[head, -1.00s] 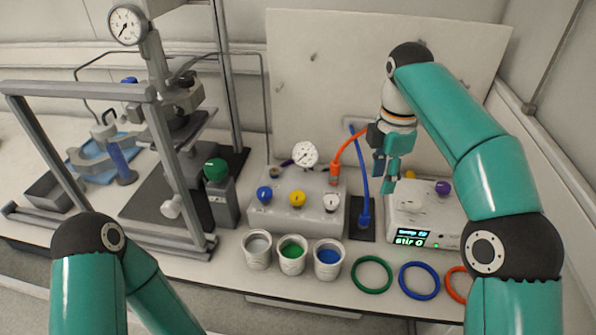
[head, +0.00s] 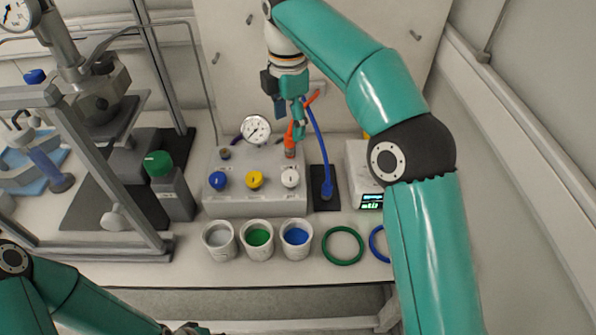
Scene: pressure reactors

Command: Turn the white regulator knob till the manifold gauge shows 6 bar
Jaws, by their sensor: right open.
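The white regulator knob (head: 290,178) is at the right end of a row of knobs on the front of the grey manifold block (head: 250,201). The round white manifold gauge (head: 255,129) stands at the back of the block; its reading is too small to tell. My right gripper (head: 290,118) is open and empty, fingers pointing down. In the picture it is above the white knob and apart from it, overlapping the orange hose. Of my left gripper only a dark part (head: 186,329) shows at the bottom edge; its fingers are not clear.
A blue knob (head: 217,180) and a yellow knob (head: 254,179) sit left of the white one. An orange hose fitting (head: 290,148) rises behind it. A blue hose (head: 319,146) stands to the right. Several cups, among them a blue-filled one (head: 296,240), stand in front.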

